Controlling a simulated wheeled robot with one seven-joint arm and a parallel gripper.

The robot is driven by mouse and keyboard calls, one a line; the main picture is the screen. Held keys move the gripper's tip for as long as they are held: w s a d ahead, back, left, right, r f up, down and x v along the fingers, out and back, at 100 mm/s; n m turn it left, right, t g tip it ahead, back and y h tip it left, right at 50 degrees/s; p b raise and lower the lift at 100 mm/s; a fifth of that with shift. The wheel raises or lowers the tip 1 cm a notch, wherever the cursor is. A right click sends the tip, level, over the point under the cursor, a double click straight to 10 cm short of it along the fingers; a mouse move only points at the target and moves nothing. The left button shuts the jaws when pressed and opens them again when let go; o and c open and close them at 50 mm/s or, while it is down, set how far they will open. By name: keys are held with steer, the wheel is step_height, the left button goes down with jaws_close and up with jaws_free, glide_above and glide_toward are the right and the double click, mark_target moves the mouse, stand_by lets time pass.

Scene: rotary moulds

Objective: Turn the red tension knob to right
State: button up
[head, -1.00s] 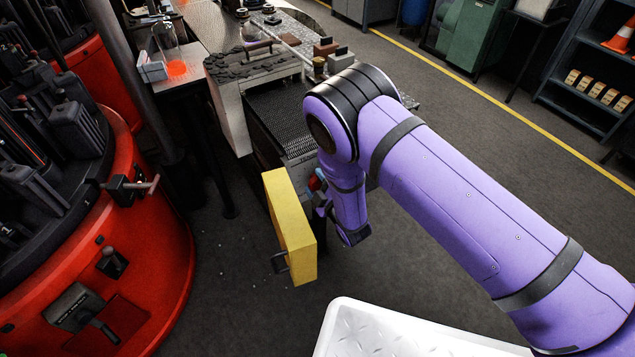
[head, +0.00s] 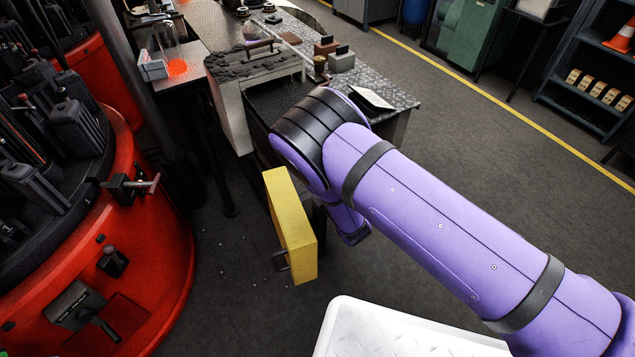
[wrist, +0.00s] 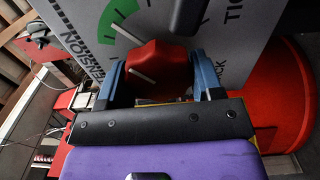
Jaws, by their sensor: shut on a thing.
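The red tension knob (wrist: 158,72) shows in the wrist view, with a pale pointer line on it, in front of a grey dial plate (wrist: 235,60) that has a green arc and dark lettering. My gripper (wrist: 160,75) has its two blue-grey fingers on either side of the knob and is shut on it. In the head view my purple arm hides the knob and the gripper.
A yellow panel with a handle (head: 292,230) stands open left of my arm. A red rotary machine (head: 150,240) with levers fills the left side. A conveyor bench (head: 385,90) lies behind my arm.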

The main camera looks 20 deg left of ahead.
stand_by(0.3)
steer(key=o, duration=0.9)
steer(key=shift+o, duration=0.2)
steer(key=v, duration=1)
steer(key=shift+s+d, duration=0.25)
steer(key=shift+s, duration=0.1)
